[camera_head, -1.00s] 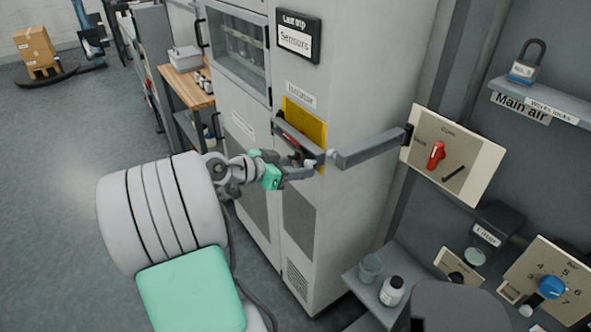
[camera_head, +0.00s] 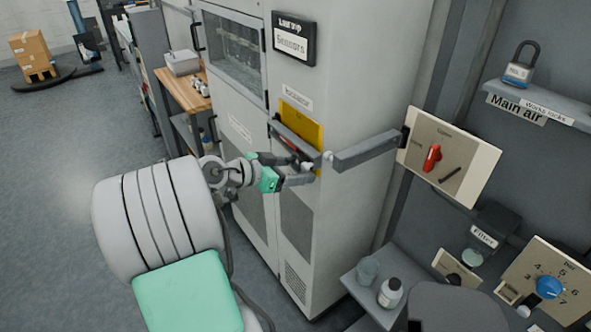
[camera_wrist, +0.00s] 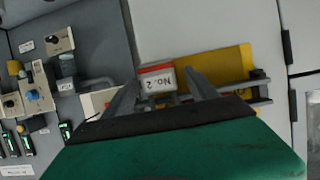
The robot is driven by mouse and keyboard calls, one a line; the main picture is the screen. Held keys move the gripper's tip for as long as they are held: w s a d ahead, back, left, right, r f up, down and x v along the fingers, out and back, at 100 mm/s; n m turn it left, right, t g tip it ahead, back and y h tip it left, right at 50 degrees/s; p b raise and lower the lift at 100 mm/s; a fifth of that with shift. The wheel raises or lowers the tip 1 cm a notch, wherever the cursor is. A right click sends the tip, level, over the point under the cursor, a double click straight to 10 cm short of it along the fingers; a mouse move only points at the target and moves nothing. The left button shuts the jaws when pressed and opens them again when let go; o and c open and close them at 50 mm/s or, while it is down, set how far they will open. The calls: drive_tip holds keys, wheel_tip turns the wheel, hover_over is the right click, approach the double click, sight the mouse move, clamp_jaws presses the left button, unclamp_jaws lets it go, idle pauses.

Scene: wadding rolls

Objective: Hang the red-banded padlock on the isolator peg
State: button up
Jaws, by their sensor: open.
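The red-banded padlock (camera_wrist: 157,78), labelled No. 2, shows in the wrist view between the spread fingers of my gripper (camera_wrist: 163,88). Its label reads upside down there, and its shackle cannot be made out. In the head view my gripper (camera_head: 303,171) is at the cabinet front, just below the yellow isolator plate (camera_head: 302,120). The plate also shows behind the padlock in the wrist view (camera_wrist: 222,66). My gripper is open. I cannot single out the peg or tell whether the shackle is around it.
A grey bar (camera_head: 372,152) juts beside my gripper toward a panel with a red switch (camera_head: 433,157). A blue-banded padlock (camera_head: 519,70) stands on the shelf at right. A bottle (camera_head: 390,292) and a cup (camera_head: 368,268) stand on the lower ledge.

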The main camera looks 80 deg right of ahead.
drive_tip(key=b+v, duration=0.1)
drive_tip(key=v, duration=0.6)
drive_tip(key=w+a+f+n+t+y, duration=0.3)
drive_tip(key=w+a+f+n+y, duration=0.15)
drive_tip(key=a+f+n, duration=0.35)
drive_tip(key=w+a+f+n+t+y, duration=0.3)
drive_tip(key=w+a+f+n, duration=0.35)
drive_tip(key=f, duration=0.35)
drive_tip(key=w+a+r+n+t+y, duration=0.1)
drive_tip(key=w+a+r+n+t, duration=0.1)
drive_tip(key=a, duration=0.8)
drive_tip(key=w+a+r+n+t, duration=0.2)
drive_tip(key=w+a+r+n, duration=0.2)
drive_tip(key=a, duration=0.6)
drive_tip(key=w+a+r+n+t+y, duration=0.1)
drive_tip(key=w+a+n, duration=0.3)
drive_tip(key=a, duration=0.5)
drive_tip(key=shift+a+r+n+t+y, duration=0.4)
drive_tip(key=shift+r+n+t, duration=0.2)
drive_tip(key=shift+r+n, duration=0.35)
